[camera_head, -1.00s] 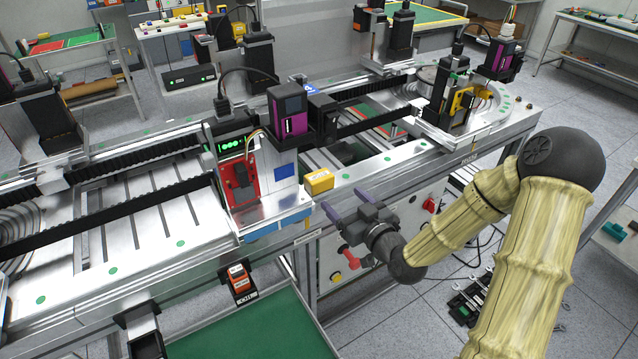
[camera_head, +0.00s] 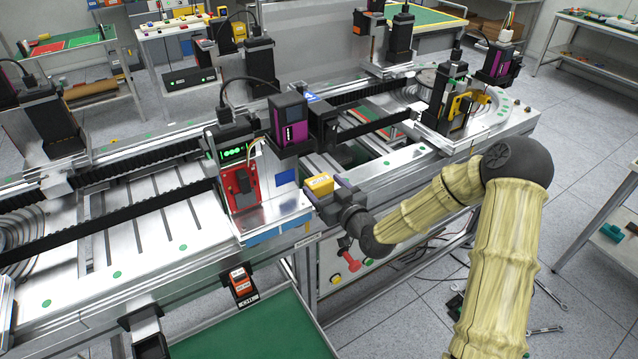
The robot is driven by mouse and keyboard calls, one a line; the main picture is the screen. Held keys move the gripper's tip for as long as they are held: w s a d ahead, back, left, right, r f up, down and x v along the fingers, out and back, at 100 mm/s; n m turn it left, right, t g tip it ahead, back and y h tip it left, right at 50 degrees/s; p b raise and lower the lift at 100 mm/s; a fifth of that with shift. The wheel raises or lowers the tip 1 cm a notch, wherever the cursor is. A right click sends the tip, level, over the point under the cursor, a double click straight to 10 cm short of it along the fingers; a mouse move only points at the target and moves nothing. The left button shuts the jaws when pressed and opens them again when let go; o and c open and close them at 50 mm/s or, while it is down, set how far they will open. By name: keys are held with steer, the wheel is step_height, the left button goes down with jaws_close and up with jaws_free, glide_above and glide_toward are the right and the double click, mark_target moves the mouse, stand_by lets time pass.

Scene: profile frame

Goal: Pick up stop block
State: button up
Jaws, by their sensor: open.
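A small yellow block (camera_head: 319,183), which I take to be the stop block, sits on the metal edge of the machine, right of the red and black station. My gripper (camera_head: 327,190) is at the block, coming from the lower right. Its jaws are open, with one finger on the block's near side and one on its right side. The block appears to lie between the fingertips. I cannot tell whether either finger touches it. The lower part of the block is partly hidden by the near finger.
The red and black station (camera_head: 238,180) with a silver plate stands just left of the block. A purple and black motor (camera_head: 288,122) rises behind it. Rails and a black beam (camera_head: 375,128) run along the machine.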

steer(key=shift+w+a, duration=0.25)
steer(key=shift+w, duration=0.1)
steer(key=c, duration=0.9)
steer(key=shift+r, duration=0.1)
